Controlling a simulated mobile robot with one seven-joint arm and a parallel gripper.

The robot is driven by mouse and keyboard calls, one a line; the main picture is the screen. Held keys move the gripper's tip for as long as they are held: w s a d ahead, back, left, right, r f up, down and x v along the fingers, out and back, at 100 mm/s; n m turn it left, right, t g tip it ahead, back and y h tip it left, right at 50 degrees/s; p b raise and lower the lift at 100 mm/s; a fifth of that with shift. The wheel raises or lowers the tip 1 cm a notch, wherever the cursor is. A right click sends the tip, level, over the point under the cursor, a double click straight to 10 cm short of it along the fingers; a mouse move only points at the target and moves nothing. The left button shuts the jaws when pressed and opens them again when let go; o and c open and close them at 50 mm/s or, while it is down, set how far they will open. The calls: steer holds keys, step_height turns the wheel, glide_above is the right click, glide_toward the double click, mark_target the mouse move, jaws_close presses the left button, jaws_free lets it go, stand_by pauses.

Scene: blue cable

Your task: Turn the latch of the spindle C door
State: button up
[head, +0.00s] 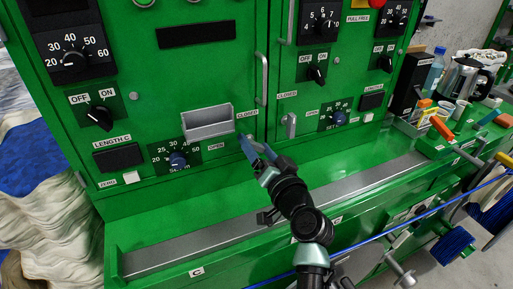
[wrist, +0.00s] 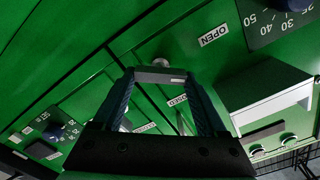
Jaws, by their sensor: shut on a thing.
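The spindle C door is the green door (head: 150,70) at the left in the head view, with a "LENGTH C" label at its lower left. My gripper (head: 247,143) is at this door's lower right edge, between the "CLOSED" and "OPEN" labels. In the head view its fingers hide the latch. In the wrist view a grey metal latch (wrist: 160,75) sits between the fingertips of my gripper (wrist: 160,80), and the jaws are shut on it. The "OPEN" label (wrist: 214,34) is up and right of the latch; the "CLOSED" label (wrist: 178,100) is below it. The exact latch angle is unclear.
A grey tray-like box (head: 207,122) juts out left of my gripper. The neighbouring door's latch (head: 291,125) and vertical handles are to the right. A green ledge with a grey strip (head: 200,243) runs below. A blue cable (head: 400,228) crosses at the lower right.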

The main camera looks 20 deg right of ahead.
steer(key=m+p, duration=0.1)
steer(key=m, duration=0.4)
steer(key=shift+m, duration=0.4)
steer(key=m, duration=0.2)
steer(key=m+p, duration=0.1)
steer(key=m, duration=0.1)
steer(key=shift+d+f+m, duration=0.1)
steer(key=shift+f+m, duration=0.1)
steer(key=shift+m, duration=0.1)
steer(key=o, duration=1.3)
steer(key=s+b, duration=0.1)
steer(key=s, duration=1.2)
steer(key=shift+d, duration=0.2)
